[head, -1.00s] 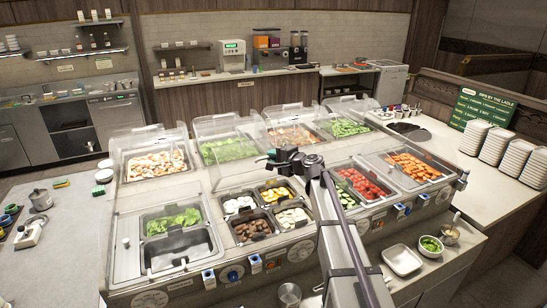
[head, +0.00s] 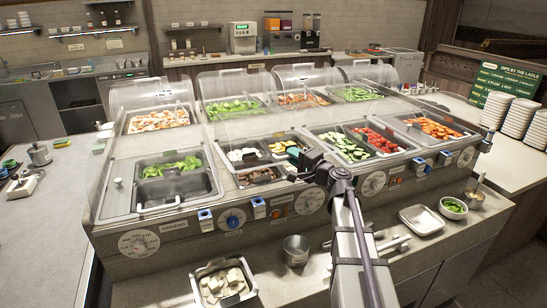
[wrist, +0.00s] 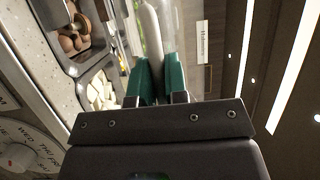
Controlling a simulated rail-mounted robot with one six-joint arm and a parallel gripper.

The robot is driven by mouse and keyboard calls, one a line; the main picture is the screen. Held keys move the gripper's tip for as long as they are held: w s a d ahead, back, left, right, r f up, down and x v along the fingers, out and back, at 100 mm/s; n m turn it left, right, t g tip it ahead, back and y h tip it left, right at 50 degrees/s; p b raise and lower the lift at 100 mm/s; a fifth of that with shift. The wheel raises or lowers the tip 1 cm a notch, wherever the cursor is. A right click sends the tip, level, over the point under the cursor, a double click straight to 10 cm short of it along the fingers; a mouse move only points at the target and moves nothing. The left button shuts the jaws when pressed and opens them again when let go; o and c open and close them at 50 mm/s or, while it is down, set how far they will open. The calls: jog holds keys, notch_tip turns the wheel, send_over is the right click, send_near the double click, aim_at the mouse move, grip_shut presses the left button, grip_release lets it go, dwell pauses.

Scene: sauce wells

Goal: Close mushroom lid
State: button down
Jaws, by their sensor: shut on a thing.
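The mushrooms (head: 258,176) lie in the front part of a small divided insert, partly hidden; in the wrist view, brown mushrooms (wrist: 72,40) show at upper left with a utensil among them. My gripper (head: 308,160) is at the right of this insert in the head view. In the wrist view, its green fingers (wrist: 160,80) are shut on a pale rod-like bar (wrist: 152,30), which runs up and away between them. A label with unclear text (wrist: 202,45) shows right of the bar. I cannot tell clearly how the mushroom lid's clear panel sits.
Wells of greens (head: 172,168), cucumber (head: 343,147) and tomato (head: 380,140) flank the insert. Clear domed covers (head: 235,84) stand behind.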

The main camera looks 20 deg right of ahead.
notch_tip(320, 180, down, 8)
jog(key=s+b, duration=0.1)
jog(key=b, duration=0.5)
jog(key=shift+s+f, duration=0.25)
jog(key=shift+s, duration=0.05)
jog(key=shift+b, duration=0.3)
